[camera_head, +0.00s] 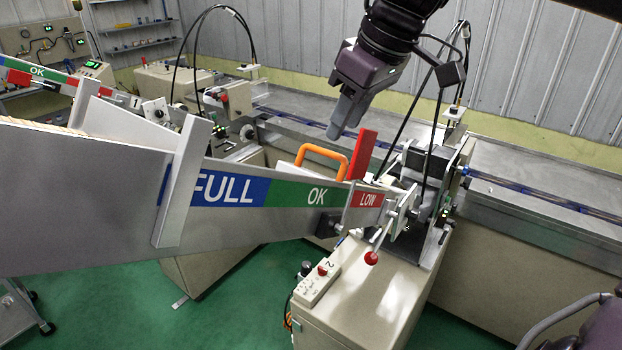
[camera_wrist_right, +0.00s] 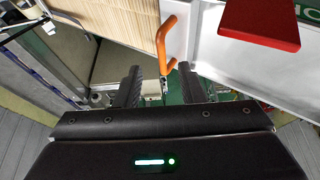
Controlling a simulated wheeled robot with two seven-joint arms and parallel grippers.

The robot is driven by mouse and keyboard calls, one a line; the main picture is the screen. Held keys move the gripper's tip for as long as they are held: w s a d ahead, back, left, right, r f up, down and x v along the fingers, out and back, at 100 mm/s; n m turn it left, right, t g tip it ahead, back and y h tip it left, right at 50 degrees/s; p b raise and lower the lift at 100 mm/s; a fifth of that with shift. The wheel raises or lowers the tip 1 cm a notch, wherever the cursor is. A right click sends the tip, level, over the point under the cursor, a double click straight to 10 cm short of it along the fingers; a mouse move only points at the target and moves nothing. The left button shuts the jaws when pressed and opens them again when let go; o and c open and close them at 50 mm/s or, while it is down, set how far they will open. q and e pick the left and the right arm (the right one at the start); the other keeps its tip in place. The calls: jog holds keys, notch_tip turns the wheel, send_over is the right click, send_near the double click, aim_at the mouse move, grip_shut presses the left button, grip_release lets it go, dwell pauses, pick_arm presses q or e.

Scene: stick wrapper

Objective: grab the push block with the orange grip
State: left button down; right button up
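The orange grip of the push block (camera_head: 327,155) stands up behind the sloped hopper wall marked FULL, OK and LOW (camera_head: 300,196). The wall hides the block's lower part. My right gripper (camera_head: 336,131) hangs above and slightly right of the grip in the head view, pointing down. In the right wrist view the orange grip (camera_wrist_right: 165,42) lies just beyond the fingers, its near end showing in the gap between the fingertips (camera_wrist_right: 160,70). The fingers are apart and hold nothing; I cannot tell the exact distance to the grip. My left gripper is not in view.
A red upright plate (camera_head: 362,154) stands close right of the grip; a red plate (camera_wrist_right: 259,22) also shows in the wrist view. Pale sticks (camera_wrist_right: 128,18) lie left of the grip there. A machine with black cables (camera_head: 430,185) stands right of the hopper.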

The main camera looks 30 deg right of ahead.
aim_at(333, 153)
jog(key=p+x, duration=0.1)
jog(key=x, duration=0.1)
jog(key=p+x, duration=0.1)
jog(key=x, duration=0.1)
jog(key=shift+w+a+f+p, duration=0.1)
jog(key=shift+a+f+p, duration=0.1)
jog(key=shift+a+p, duration=0.15)
jog(key=shift+w+f, duration=0.15)
jog(key=shift+f, duration=0.3)
jog(key=c, duration=0.8)
jog(key=shift+r, duration=0.15)
